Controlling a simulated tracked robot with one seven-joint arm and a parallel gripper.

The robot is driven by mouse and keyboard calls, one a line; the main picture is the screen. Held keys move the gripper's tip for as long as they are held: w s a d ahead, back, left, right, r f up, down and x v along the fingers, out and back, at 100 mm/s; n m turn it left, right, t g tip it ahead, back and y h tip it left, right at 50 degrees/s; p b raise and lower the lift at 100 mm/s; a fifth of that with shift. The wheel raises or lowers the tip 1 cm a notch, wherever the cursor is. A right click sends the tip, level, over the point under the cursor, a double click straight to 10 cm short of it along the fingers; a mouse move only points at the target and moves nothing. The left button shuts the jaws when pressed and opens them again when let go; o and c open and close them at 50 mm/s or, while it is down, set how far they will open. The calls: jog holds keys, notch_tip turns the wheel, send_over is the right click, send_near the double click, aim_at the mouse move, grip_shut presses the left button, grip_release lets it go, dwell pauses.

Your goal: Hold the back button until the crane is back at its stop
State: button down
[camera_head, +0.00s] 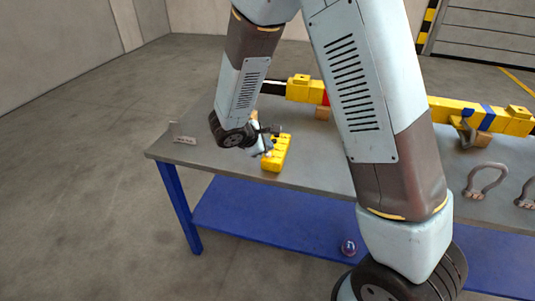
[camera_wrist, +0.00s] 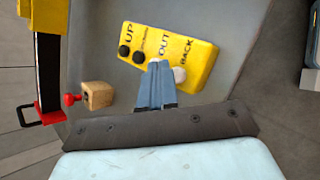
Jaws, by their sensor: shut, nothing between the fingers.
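The yellow button box (camera_wrist: 201,52) lies on the grey tabletop, labelled UP, OUT and BACK, with one label too small to read. It also shows in the head view (camera_head: 277,156). Two black buttons sit by UP and the small label. A white button (camera_wrist: 180,75) sits by BACK. My gripper (camera_wrist: 160,66) is shut and empty, its tips over the box beside the white button, hiding the spot below OUT. I cannot tell whether the tips touch a button. The yellow crane beam (camera_head: 304,90) lies along the table's back, partly behind my arm.
A wooden block (camera_wrist: 97,95) with a red knob (camera_wrist: 71,99) stands near the beam's red end. Grey shackles (camera_head: 484,180) lie at the table's right. A small grey bracket (camera_head: 182,135) stands at the left corner. A purple ball (camera_head: 348,247) rests on the blue lower shelf.

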aim_at(266, 156)
jog(key=shift+f, duration=0.15)
jog(key=shift+f, duration=0.2)
jog(key=shift+f, duration=0.45)
dwell(1.9)
jog(key=shift+r, duration=0.1)
dwell(1.6)
jog(key=shift+r, duration=0.8)
jog(key=shift+r, duration=2.5)
